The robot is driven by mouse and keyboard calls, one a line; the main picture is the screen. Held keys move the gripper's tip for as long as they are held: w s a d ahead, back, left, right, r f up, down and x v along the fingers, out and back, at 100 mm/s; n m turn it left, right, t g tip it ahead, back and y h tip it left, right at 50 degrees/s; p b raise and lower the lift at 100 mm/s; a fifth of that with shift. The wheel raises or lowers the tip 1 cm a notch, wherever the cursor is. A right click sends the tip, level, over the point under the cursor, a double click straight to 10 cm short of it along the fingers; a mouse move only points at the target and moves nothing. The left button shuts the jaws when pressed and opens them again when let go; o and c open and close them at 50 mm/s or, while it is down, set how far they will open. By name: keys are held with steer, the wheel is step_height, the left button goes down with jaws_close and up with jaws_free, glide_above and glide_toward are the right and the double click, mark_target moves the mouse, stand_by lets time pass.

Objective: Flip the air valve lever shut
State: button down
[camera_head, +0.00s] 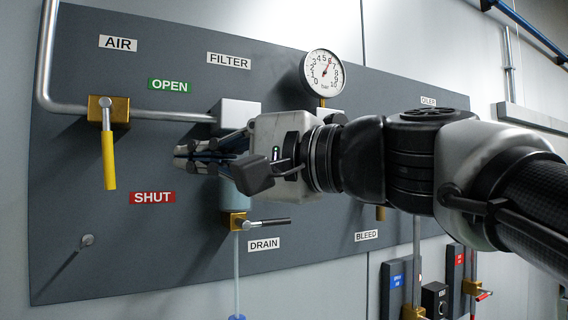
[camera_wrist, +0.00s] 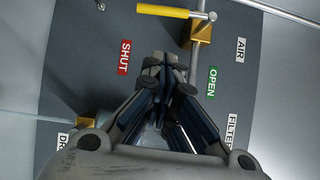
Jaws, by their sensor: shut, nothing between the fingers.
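The air valve (camera_head: 108,108) is a brass block on the pipe at the upper left of the dark panel. Its yellow lever (camera_head: 109,160) hangs straight down, with its lower end left of the red SHUT label (camera_head: 153,197). In the wrist view the lever (camera_wrist: 162,11) lies along the top edge, running left from the brass valve (camera_wrist: 201,33). My gripper (camera_head: 182,152) is shut and empty, right of the lever and apart from it, in front of the filter. In the wrist view its closed fingertips (camera_wrist: 167,74) point toward the valve.
The green OPEN label (camera_head: 170,86) is right of the valve. The filter (camera_head: 238,110) is partly hidden behind my gripper. A drain valve (camera_head: 235,221) with a black lever sits below, and a pressure gauge (camera_head: 322,73) above right. A small peg (camera_head: 87,240) protrudes at lower left.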

steer(key=v, duration=0.4)
steer(key=shift+s+r, duration=0.15)
steer(key=shift+s, duration=0.25)
steer(key=shift+a, duration=0.1)
